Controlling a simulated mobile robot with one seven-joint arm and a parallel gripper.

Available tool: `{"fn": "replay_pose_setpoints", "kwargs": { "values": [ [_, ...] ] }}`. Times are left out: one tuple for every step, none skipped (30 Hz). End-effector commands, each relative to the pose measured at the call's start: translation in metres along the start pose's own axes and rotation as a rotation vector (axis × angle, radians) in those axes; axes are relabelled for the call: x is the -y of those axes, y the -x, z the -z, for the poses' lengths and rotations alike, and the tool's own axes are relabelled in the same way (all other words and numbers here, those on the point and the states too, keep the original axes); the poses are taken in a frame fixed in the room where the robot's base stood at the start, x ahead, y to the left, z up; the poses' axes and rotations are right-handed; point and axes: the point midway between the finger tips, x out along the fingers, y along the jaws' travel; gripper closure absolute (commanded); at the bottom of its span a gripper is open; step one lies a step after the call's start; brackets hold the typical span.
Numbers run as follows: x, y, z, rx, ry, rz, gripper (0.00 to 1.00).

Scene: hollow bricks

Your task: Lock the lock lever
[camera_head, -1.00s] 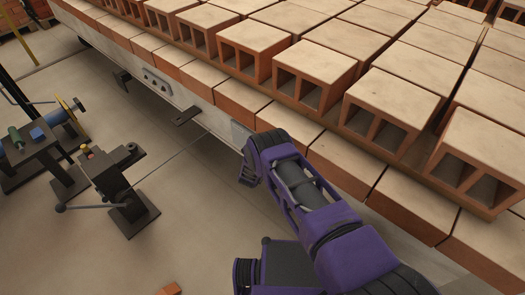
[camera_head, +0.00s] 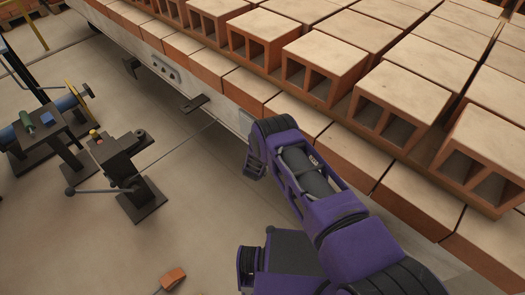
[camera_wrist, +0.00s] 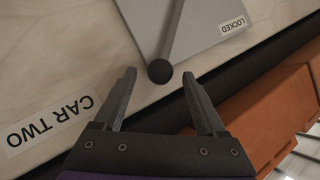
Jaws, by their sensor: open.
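The lock lever shows in the wrist view as a dark rod with a round black knob (camera_wrist: 159,71) over a grey plate (camera_wrist: 200,22). The rod runs up from the knob, left of a white "LOCKED" label (camera_wrist: 233,26). My gripper (camera_wrist: 159,76) is open, with one finger on each side below the knob. The knob appears in line with the gap; I cannot tell how far off it is. In the head view my arm's end is beside the car's side, and the lever cannot be made out there.
A "CAR TWO" label (camera_wrist: 50,125) is on the pale car side. The car (camera_head: 195,87) carries hollow bricks (camera_head: 325,62), and orange bricks lie close right of my gripper. A black stand with a lever (camera_head: 125,170) is on the floor at left.

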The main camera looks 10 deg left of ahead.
Motion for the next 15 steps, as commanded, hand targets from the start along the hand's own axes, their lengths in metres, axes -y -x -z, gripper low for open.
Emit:
{"fn": "replay_pose_setpoints", "kwargs": {
  "values": [
    [0.003, 0.011, 0.003, 0.003, 0.001, 0.000, 0.27],
    [0.003, 0.017, 0.003, 0.002, 0.002, 0.000, 0.27],
    [0.003, 0.025, 0.003, 0.003, 0.002, -0.001, 0.27],
    [0.002, 0.032, 0.003, 0.003, 0.002, -0.001, 0.27],
    [0.003, 0.039, 0.003, 0.003, 0.002, 0.000, 0.27],
    [0.003, 0.048, 0.003, 0.003, 0.002, 0.001, 0.27],
    [0.003, 0.055, 0.002, 0.003, 0.001, 0.001, 0.27],
    [0.003, 0.062, 0.002, 0.003, 0.002, 0.000, 0.27],
    [0.003, 0.072, 0.003, 0.002, 0.002, 0.001, 0.27],
    [0.003, 0.080, 0.002, 0.004, 0.001, 0.001, 0.27],
    [0.002, 0.087, 0.002, 0.003, 0.002, 0.001, 0.27],
    [0.003, 0.097, 0.002, 0.003, 0.003, 0.002, 0.27],
    [0.003, 0.103, 0.003, 0.002, 0.002, 0.002, 0.27],
    [0.002, 0.110, 0.002, 0.003, 0.001, 0.002, 0.27],
    [0.002, 0.118, 0.001, 0.003, 0.002, 0.002, 0.27]
  ]
}}
